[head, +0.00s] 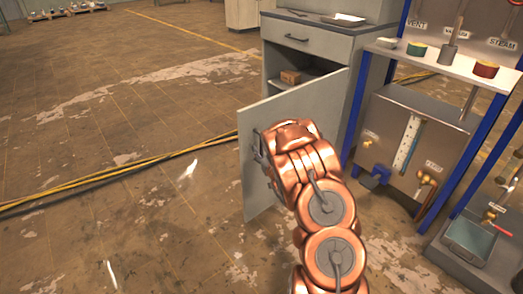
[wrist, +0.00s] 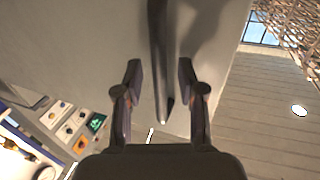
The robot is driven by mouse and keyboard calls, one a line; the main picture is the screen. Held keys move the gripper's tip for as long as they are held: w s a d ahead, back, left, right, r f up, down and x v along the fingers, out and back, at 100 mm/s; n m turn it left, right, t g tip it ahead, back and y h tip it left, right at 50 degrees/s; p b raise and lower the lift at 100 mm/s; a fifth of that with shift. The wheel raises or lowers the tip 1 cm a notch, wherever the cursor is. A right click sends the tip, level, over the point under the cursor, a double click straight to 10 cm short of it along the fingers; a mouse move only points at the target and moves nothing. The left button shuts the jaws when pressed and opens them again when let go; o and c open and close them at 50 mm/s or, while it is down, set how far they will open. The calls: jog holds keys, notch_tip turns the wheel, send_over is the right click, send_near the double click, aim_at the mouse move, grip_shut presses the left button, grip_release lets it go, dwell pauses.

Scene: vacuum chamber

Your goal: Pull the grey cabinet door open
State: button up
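The grey cabinet (head: 340,45) stands at the upper middle of the head view, with a closed drawer above its compartment. Its grey door (head: 256,190) is swung well out toward me, and part of the inside shows. My gripper (head: 262,150) is at the door's outer face near its free edge; my copper arm hides much of the door. In the wrist view my gripper (wrist: 160,85) is open. The dark door handle (wrist: 158,50) runs between the two fingers, with visible gaps on both sides. The door face (wrist: 80,40) fills much of that view.
A small brown box (head: 291,77) sits inside the cabinet. To the right stands a blue-framed rack (head: 356,105) with a shelf, valves and cups. A metal bin (head: 470,240) is at lower right. Yellow cables (head: 110,172) cross the floor at left, which is otherwise largely clear.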

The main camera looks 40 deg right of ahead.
jog(key=v, duration=0.7)
jog(key=shift+s, duration=0.1)
dwell(0.5)
